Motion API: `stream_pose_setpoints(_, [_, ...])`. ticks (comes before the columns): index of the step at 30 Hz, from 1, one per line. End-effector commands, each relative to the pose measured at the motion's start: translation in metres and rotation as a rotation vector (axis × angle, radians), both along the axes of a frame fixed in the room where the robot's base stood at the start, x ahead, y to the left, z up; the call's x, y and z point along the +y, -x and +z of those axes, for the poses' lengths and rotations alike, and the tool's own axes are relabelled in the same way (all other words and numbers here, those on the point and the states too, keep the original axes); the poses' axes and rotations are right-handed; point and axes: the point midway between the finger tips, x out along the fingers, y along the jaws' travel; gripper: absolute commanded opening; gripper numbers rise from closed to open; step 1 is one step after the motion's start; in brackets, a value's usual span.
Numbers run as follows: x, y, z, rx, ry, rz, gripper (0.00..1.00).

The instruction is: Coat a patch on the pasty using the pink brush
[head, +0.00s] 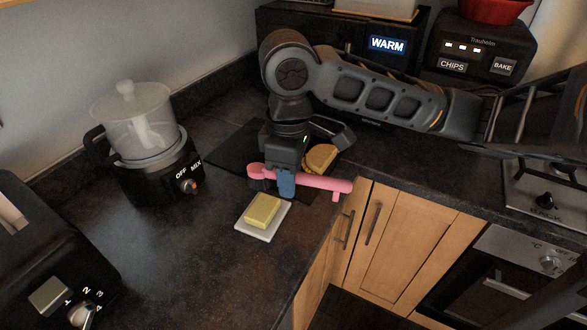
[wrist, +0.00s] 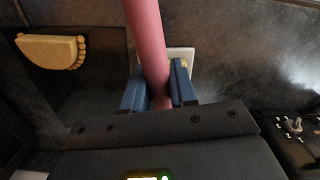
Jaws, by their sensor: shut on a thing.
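My gripper (head: 286,180) is shut on the pink brush (head: 325,184), which it holds level above the counter. The brush also shows between my blue fingers in the wrist view (wrist: 148,40). The pasty (head: 320,158) is a golden half-round with a crimped edge, lying on a dark board (head: 232,150) behind and right of my gripper in the head view. In the wrist view the pasty (wrist: 50,50) is at the upper left, apart from the brush. A yellow block (head: 262,210) rests on a small white dish (head: 247,224) just in front of my gripper.
A blender-like mixer (head: 150,150) stands on the left, and a toaster (head: 45,270) at the lower left. A dark appliance (head: 475,45) marked CHIPS and BAKE is at the back right. The counter (head: 190,260) is clear at the front; its edge runs right of the dish.

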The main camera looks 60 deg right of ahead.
Motion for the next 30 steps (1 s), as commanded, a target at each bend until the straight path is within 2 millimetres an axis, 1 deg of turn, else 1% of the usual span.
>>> stream_pose_setpoints(8, [0.000,0.000,-0.019,0.001,-0.002,-0.001,0.02])
stream_pose_setpoints(15, [0.000,0.000,-0.046,0.001,-0.001,0.000,0.02])
stream_pose_setpoints(18, [0.000,0.000,-0.054,0.000,-0.001,0.000,0.02])
stream_pose_setpoints(22, [0.000,0.000,-0.059,0.000,-0.001,-0.001,0.02])
stream_pose_setpoints(30, [0.000,0.000,-0.059,0.000,-0.001,-0.001,0.02])
